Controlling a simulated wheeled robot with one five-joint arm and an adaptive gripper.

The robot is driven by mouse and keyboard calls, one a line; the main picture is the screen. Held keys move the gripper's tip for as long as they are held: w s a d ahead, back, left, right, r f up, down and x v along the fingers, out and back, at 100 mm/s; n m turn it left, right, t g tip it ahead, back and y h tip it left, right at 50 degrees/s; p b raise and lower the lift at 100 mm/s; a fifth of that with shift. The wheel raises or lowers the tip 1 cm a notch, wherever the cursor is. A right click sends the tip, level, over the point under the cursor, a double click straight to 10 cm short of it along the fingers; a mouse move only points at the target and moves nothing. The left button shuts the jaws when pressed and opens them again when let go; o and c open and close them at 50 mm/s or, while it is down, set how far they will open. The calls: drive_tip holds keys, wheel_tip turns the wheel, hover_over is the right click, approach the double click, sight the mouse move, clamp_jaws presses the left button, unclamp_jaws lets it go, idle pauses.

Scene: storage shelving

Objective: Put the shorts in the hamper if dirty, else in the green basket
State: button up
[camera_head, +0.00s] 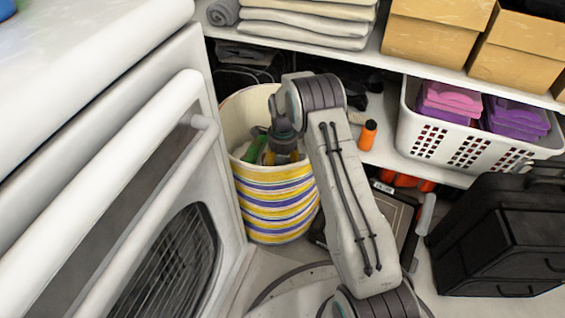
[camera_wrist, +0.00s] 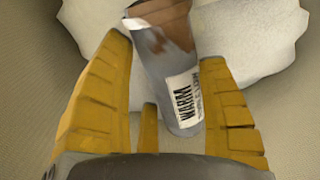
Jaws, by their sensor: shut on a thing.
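The striped hamper (camera_head: 277,205), cream with yellow and blue bands, stands beside the white appliance. My gripper (camera_head: 282,152) points down into its mouth, with the fingertips hidden behind the rim. In the wrist view my gripper (camera_wrist: 166,55) has its yellow fingers shut on a grey item (camera_wrist: 160,65) with brown stains and a white label reading "WARM". It appears to be the shorts, but its full shape is hidden. White cloth (camera_wrist: 255,35) lies below it inside the hamper. No green basket is in view.
A green piece (camera_head: 255,149) shows at the hamper's mouth. The white appliance (camera_head: 130,170) is close on the left. A black suitcase (camera_head: 505,235) stands at right.

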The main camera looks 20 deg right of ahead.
drive_tip(key=shift+f, duration=0.1)
drive_tip(key=shift+f+b, duration=0.3)
drive_tip(key=shift+f, duration=0.05)
drive_tip(key=shift+f, duration=0.1)
drive_tip(key=o, duration=1.2)
